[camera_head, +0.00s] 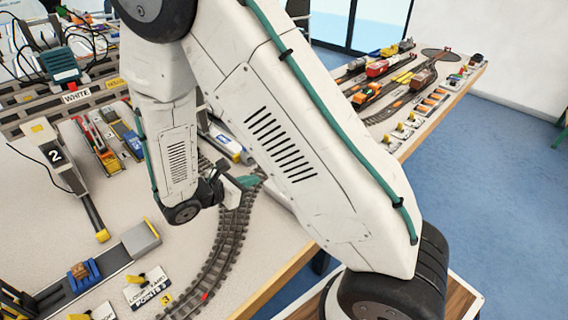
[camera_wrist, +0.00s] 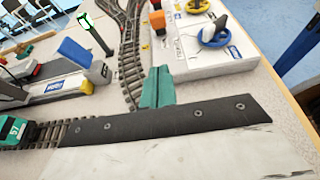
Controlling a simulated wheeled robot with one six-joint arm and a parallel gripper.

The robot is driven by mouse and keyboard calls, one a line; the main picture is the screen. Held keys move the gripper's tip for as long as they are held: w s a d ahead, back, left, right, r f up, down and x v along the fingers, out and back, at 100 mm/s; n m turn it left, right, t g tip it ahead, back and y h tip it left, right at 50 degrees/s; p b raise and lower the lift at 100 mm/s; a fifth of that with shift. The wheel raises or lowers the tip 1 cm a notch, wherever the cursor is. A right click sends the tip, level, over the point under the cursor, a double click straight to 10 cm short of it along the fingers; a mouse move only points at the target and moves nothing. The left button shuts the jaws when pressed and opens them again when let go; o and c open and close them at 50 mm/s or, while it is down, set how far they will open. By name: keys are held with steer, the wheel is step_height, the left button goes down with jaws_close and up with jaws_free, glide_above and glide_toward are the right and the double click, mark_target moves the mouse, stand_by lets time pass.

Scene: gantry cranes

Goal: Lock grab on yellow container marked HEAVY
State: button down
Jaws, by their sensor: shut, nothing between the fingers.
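I cannot make out a yellow container marked HEAVY or a grab in either view. My gripper (camera_head: 245,182) has teal fingers and hangs near the curved track in the head view, partly behind my arm. In the wrist view my gripper (camera_wrist: 157,88) has its fingers together with nothing between them. It is between the track and a white control box (camera_wrist: 190,62).
In the head view a curved track (camera_head: 222,245) runs to the table's front edge. A crane part marked 2 (camera_head: 55,155), a WHITE label (camera_head: 76,97) and a yellow label (camera_head: 115,82) are at left. Trains (camera_head: 378,68) stand at the far right. A blue-topped piece (camera_wrist: 78,52) is left of the gripper.

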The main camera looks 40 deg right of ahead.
mark_target(276, 182)
stand_by(0.3)
steer(key=x, duration=1)
steer(key=shift+s+d, duration=0.1)
steer(key=shift+s, duration=0.05)
steer(key=shift+w+d+r, duration=0.1)
steer(key=shift+d+r, duration=0.2)
steer(key=shift+d, duration=0.25)
steer(key=shift+w+d+r, duration=0.1)
steer(key=shift+d+r, duration=0.15)
steer(key=shift+d, duration=0.35)
steer(key=shift+w+d+r, duration=0.15)
steer(key=shift+d+r, duration=0.15)
steer(key=shift+d, duration=0.3)
steer(key=shift+r, duration=0.1)
